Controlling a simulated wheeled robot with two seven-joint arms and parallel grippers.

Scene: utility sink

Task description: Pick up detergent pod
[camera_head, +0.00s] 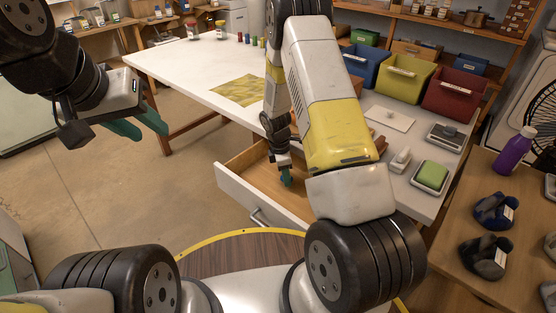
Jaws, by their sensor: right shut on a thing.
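My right gripper (286,179) reaches down into the open drawer (237,192) of the white table. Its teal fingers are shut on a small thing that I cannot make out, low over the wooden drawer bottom. No detergent pod can be clearly told in this view; my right arm covers part of the drawer. My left gripper (152,135) hangs in the air at the upper left, over the floor, with its teal fingers apart and nothing between them.
The drawer's white front with its handle (259,217) juts out toward me. On the white table (185,62) stand blue, yellow (404,82) and red bins, a green sponge-like block (430,175) and small jars. A purple bottle (514,152) stands on the right-hand wooden table. The left floor is clear.

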